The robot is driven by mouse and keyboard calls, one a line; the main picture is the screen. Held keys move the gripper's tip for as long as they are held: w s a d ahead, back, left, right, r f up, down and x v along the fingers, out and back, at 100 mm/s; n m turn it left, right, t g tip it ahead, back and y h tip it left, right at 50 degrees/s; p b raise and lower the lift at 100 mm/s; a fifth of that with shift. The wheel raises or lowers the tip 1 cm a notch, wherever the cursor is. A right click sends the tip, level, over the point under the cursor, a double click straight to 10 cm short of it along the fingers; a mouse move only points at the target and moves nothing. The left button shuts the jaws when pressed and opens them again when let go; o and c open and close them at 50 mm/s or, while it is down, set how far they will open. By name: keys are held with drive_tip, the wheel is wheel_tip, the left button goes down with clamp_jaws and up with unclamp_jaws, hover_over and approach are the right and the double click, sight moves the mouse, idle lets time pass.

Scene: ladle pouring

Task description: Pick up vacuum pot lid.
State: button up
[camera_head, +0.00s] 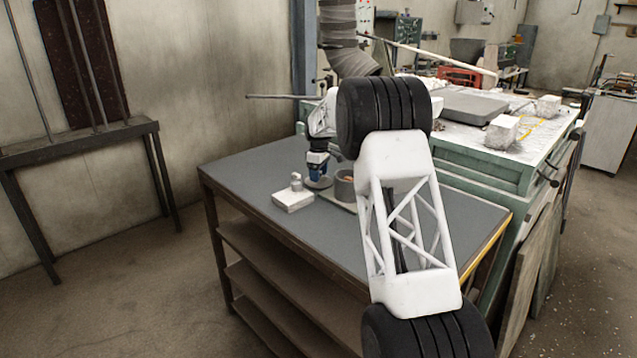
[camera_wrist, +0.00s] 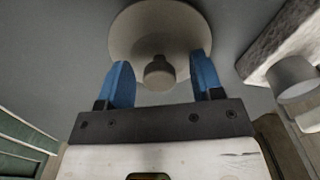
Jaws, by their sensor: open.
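The vacuum pot lid (camera_wrist: 135,40) is a pale beige round disc with a short knob (camera_wrist: 159,72) in the wrist view. It lies on the grey table top. My gripper (camera_wrist: 161,62) is open, with its two blue fingers on either side of the knob and a gap to each. I cannot tell whether the fingertips are down at knob height. In the head view my gripper (camera_head: 318,164) points down over the lid (camera_head: 320,183), whose edge shows under the fingers.
A white block (camera_head: 292,200) with a small grey cylinder (camera_head: 296,182) on it stands left of the lid in the head view. A grey round pot (camera_head: 345,188) stands to the right, partly behind my arm. The table's (camera_head: 250,170) left part is clear.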

clamp_jaws()
idle(0.4)
drive_tip(key=shift+r, duration=0.2)
drive_tip(key=shift+r, duration=4.9)
drive_tip(key=s+d+r, duration=0.5)
drive_tip(key=s+d, duration=0.5)
drive_tip(key=s, duration=0.1)
drive_tip(key=shift+s+d, duration=0.3)
